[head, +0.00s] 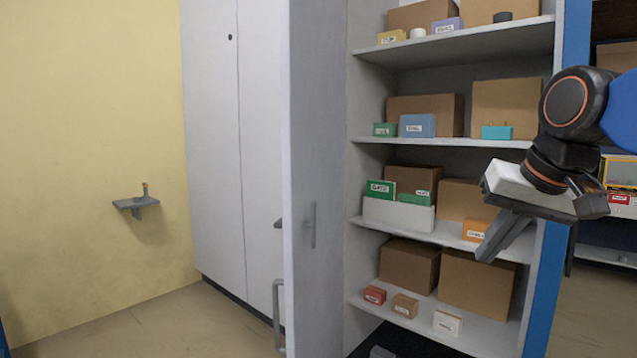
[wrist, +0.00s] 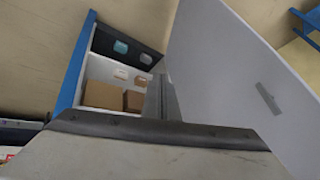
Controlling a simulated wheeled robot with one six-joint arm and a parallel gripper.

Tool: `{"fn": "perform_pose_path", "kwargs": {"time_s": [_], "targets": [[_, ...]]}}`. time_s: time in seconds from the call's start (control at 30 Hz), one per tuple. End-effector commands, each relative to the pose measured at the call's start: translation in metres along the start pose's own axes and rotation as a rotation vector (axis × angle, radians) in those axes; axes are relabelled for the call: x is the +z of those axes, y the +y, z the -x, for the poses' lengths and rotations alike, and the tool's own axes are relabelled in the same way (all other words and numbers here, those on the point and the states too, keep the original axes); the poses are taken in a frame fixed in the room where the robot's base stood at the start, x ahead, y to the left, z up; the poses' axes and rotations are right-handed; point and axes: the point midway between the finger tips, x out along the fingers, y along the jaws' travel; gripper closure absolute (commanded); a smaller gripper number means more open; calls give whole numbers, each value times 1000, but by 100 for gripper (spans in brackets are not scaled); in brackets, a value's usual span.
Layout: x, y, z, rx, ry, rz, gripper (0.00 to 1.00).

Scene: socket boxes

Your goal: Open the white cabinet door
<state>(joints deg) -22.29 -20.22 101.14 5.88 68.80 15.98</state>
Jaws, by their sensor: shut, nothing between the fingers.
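The white cabinet door (head: 305,120) stands swung out, with the shelves behind it exposed. A slim grey handle (head: 312,226) is on the door face, and another grey handle (head: 278,315) shows by its lower left edge. In the wrist view the door (wrist: 235,75) stretches along the right, with a grey handle piece (wrist: 268,98) on it. My gripper (head: 488,254) is at the right, in front of the cabinet shelves and well apart from the door. Its fingers are shut and empty, and also show in the wrist view (wrist: 163,92).
Open shelves (head: 470,48) hold several brown cartons and small coloured boxes. A blue side panel (head: 556,250) edges the shelves near my arm. Closed white panels (head: 215,130) stand left of the door. A small grey wall shelf (head: 135,202) juts from the yellow wall; floor there is clear.

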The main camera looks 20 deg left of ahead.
Motion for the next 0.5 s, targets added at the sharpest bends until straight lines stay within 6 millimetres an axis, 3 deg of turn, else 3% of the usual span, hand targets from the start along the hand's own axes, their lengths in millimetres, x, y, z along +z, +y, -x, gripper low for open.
{"fn": "perform_pose_path", "kwargs": {"time_s": [0.03,0.2,0.4,0.5], "targets": [[-18,-25,6,-26,-2,9,100],[-63,-104,26,-106,-14,23,100],[-95,-193,47,-193,-34,40,100],[-102,-225,54,-224,-45,46,100]]}}
